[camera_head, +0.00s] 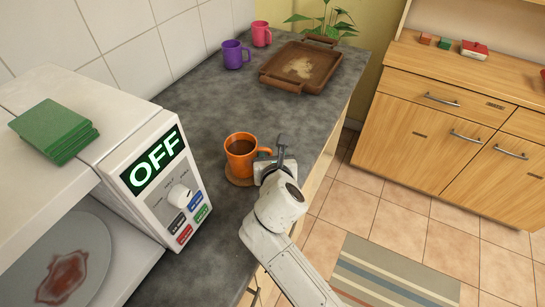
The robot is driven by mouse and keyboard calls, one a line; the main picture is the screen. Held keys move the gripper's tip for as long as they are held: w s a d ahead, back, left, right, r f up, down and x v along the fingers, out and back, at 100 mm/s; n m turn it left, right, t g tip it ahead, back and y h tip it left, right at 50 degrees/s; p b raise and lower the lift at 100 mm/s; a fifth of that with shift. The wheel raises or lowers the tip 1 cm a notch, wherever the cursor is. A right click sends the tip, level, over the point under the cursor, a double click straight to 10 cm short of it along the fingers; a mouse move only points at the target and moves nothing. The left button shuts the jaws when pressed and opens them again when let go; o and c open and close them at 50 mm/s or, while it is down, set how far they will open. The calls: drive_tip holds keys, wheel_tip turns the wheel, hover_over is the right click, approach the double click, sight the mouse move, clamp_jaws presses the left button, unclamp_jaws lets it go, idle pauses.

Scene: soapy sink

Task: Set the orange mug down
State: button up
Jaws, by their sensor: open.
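Purple (235,54) and pink (261,33) mugs stand farther back beside a brown tray (273,83). The counter between is clear.

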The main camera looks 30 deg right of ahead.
drive_tip(key=v, duration=1.2)
drive_tip(key=shift+r, duration=0.1)
drive_tip(key=s+d+f+m+g, duration=0.6)
drive_tip(key=s+d+f+m, duration=0.4)
drive_tip(key=m, duration=0.7)
drive_tip(key=s+f+m+g+y, duration=0.2)
drive_tip(key=s+f+m, duration=0.1)
drive_tip(key=s+m, duration=0.4)
drive_tip(key=s+f+m+g+y, duration=0.2)
drive_tip(key=s+f+m+g, duration=0.1)
drive_tip(key=s+m, duration=0.5)
drive_tip(key=shift+f+m+g, duration=0.3)
drive_tip(key=shift+f, duration=0.25)
